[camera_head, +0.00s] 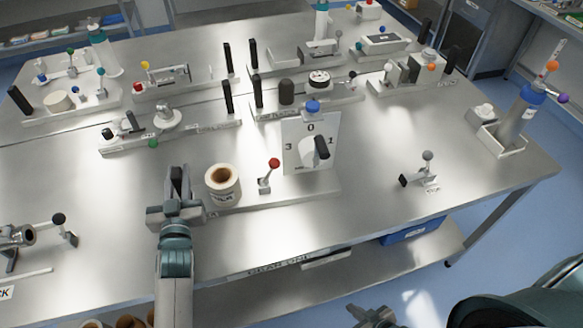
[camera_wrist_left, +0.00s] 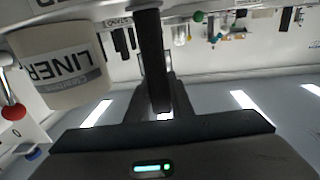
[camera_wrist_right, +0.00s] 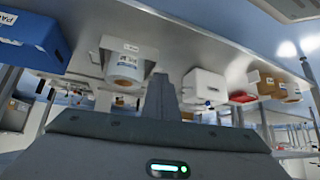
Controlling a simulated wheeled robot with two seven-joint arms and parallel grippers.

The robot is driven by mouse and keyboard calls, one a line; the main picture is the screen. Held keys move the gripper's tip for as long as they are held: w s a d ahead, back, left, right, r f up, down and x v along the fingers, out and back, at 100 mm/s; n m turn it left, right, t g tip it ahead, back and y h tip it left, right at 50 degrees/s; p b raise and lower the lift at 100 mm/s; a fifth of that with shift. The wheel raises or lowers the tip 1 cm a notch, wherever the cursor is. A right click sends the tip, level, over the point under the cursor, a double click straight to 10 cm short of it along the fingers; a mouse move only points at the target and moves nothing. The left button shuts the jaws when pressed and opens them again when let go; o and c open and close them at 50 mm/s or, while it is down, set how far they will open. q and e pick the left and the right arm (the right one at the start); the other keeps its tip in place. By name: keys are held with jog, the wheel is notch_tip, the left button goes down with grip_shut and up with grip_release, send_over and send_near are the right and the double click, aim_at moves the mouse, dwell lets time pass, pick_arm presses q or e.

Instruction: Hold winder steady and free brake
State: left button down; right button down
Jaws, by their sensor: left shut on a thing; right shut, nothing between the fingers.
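The winder station carries a cream roll (camera_head: 222,186) labelled LINER, which also shows in the left wrist view (camera_wrist_left: 62,68). A lever with a red knob (camera_head: 274,163) stands to the roll's right; whether it is the brake I cannot tell. My left gripper (camera_head: 177,185) is just left of the roll and shut on a dark upright handle (camera_wrist_left: 152,60). The fingers partly hide the handle in the head view. My right gripper (camera_head: 372,316) is low at the bottom edge of the head view, in front of the table and away from the winder. It is shut and empty in the right wrist view (camera_wrist_right: 162,90).
A white panel (camera_head: 298,150) marked 3, 0, 1 with a black handle stands behind the red-knobbed lever. A small grey-knobbed lever (camera_head: 427,157) stands farther right, with bare tabletop between. A lower shelf (camera_head: 345,275) with a blue bin (camera_head: 412,231) runs beneath the front edge.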

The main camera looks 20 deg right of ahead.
jog(key=w+a+r+t+y, duration=0.2)
jog(key=w+r, duration=0.2)
jog(key=r, duration=0.5)
jog(key=w+a+r+t+y, duration=0.1)
jog(key=w+a+r+t, duration=0.15)
jog(key=r, duration=0.65)
notch_tip(320, 180, up, 18)
jog(key=s+a+m+t, duration=0.1)
jog(key=s+m, duration=0.1)
jog(key=m, duration=0.4)
jog(key=m+t+y, duration=0.1)
jog(key=m+t, duration=0.3)
jog(key=m, duration=0.8)
send_near(271, 172)
jog(key=s+d+r, duration=0.1)
jog(key=s+d, duration=0.2)
jog(key=d, duration=0.1)
jog(key=shift+w+d+r+m+t, duration=0.25)
jog(key=shift+w+d+m, duration=0.2)
jog(key=shift+w+m, duration=0.05)
jog(key=shift+w, duration=0.1)
jog(key=shift+x, duration=4.9)
jog(key=shift+a+r, duration=0.1)
jog(key=shift+a, duration=0.05)
